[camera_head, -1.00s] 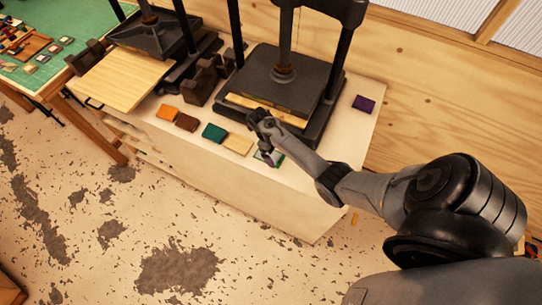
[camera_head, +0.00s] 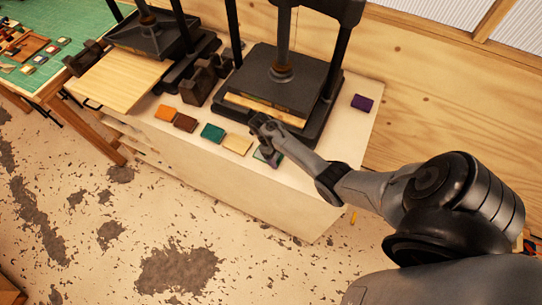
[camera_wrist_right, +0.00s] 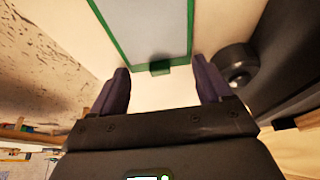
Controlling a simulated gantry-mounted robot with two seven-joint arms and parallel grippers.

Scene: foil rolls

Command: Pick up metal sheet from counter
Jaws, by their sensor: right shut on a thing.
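The metal sheet is a pale grey flat panel with a green edge and a small green tab. In the right wrist view the metal sheet (camera_wrist_right: 150,30) fills the top centre, its near end between my finger pads. In the head view the metal sheet (camera_head: 265,157) is at the front of the counter (camera_head: 215,165), partly hidden by my right gripper (camera_head: 262,129). My right gripper (camera_wrist_right: 160,68) is shut on the metal sheet, with its two dark pads at either side. I cannot tell whether the sheet is clear of the counter. My left gripper is out of view.
A black press (camera_head: 282,85) stands just behind my right gripper, another press (camera_head: 150,40) further left. Orange (camera_head: 165,113), brown (camera_head: 185,123), teal (camera_head: 213,132) and tan (camera_head: 237,144) pieces lie in a row. A purple piece (camera_head: 362,103) lies right.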

